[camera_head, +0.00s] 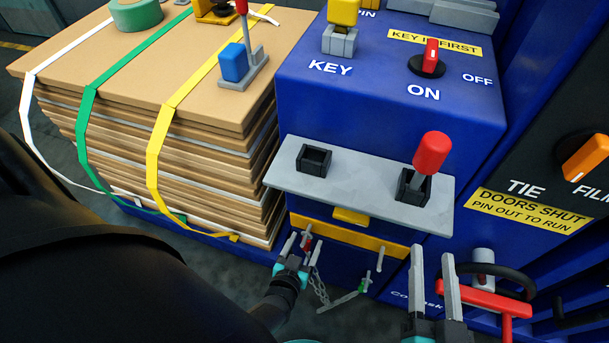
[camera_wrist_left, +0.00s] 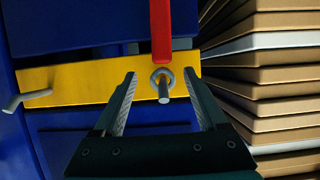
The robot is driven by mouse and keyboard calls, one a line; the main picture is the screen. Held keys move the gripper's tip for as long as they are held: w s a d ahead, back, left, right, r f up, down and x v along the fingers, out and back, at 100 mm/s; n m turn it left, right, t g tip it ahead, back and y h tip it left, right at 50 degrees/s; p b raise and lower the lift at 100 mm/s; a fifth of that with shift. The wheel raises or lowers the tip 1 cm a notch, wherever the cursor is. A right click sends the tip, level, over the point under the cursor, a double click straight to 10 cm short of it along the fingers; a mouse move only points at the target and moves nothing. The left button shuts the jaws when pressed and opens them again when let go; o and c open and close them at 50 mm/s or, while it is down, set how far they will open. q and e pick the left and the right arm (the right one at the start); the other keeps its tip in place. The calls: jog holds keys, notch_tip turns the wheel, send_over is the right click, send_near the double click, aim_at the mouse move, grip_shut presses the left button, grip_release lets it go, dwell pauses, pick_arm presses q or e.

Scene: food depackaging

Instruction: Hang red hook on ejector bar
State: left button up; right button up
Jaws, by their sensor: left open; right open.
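The yellow ejector bar (camera_head: 350,235) runs along the blue machine's front and crosses the left wrist view (camera_wrist_left: 85,83). Two grey pegs stick out of it. In the left wrist view a red strip, likely the red hook (camera_wrist_left: 160,30), meets a grey ring that appears to sit around one peg (camera_wrist_left: 164,92). A small red part also shows by the left fingertips in the head view (camera_head: 307,243). My left gripper (camera_head: 301,250) is open, its fingers apart on either side of the ring and peg. My right gripper (camera_head: 433,257) is open and empty, right of the bar.
A chain (camera_head: 319,287) hangs below my left gripper, near a green-marked rod (camera_head: 363,285). A grey shelf (camera_head: 340,190) juts out above the bar. Strapped cardboard (camera_head: 170,150) stands left. A red T-handle (camera_head: 485,300) is right of my right gripper.

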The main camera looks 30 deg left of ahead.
pick_arm(q)
jog(key=v, duration=0.7)
jog(key=shift+s, duration=0.25)
jog(key=shift+d+r, duration=0.1)
